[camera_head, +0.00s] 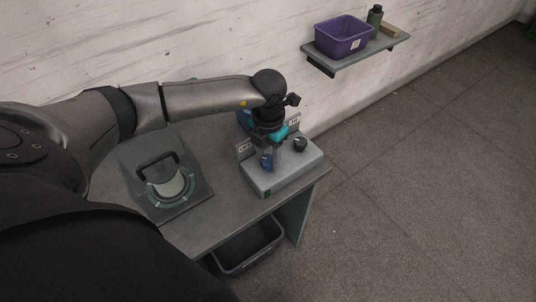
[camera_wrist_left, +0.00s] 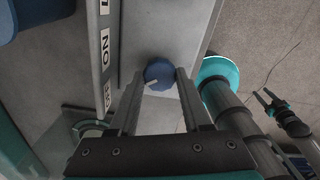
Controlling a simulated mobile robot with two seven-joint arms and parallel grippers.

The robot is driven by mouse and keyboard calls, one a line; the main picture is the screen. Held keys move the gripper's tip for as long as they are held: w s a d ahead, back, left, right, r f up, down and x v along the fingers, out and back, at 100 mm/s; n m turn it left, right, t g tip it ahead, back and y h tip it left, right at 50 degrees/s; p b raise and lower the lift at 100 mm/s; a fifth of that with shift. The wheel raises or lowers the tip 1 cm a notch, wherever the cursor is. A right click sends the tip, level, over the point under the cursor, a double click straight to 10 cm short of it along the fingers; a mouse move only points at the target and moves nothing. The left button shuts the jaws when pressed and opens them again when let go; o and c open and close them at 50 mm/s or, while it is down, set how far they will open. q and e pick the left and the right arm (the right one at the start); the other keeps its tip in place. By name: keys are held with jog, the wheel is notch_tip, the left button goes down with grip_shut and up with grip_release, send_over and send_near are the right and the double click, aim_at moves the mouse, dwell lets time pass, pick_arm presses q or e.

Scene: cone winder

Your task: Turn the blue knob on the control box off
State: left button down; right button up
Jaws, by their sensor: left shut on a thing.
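The grey control box (camera_head: 285,174) stands on the right end of the table. Its blue knob (camera_head: 266,161) is at the left of its top, and a black knob (camera_head: 300,144) is at the right. My left gripper (camera_head: 273,160) points down over the box. In the left wrist view the blue knob (camera_wrist_left: 159,74) sits between the two fingertips, which are shut on it. Its white pointer mark slants toward the label plate (camera_wrist_left: 105,50), where "ON" can be read; the other lettering is partly cut off. The right gripper is not in view.
A dark bin (camera_head: 250,250) is below the table. A wall shelf (camera_head: 375,55) holds a purple bin (camera_head: 342,36) and a dark bottle (camera_head: 375,16). The floor at right is clear.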

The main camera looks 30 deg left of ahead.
aim_at(268, 159)
pick_arm(q)
jog(key=shift+c, duration=1.8)
grip_release()
notch_tip(268, 159, up, 15)
jog(key=p, duration=0.1)
jog(key=shift+r, duration=0.15)
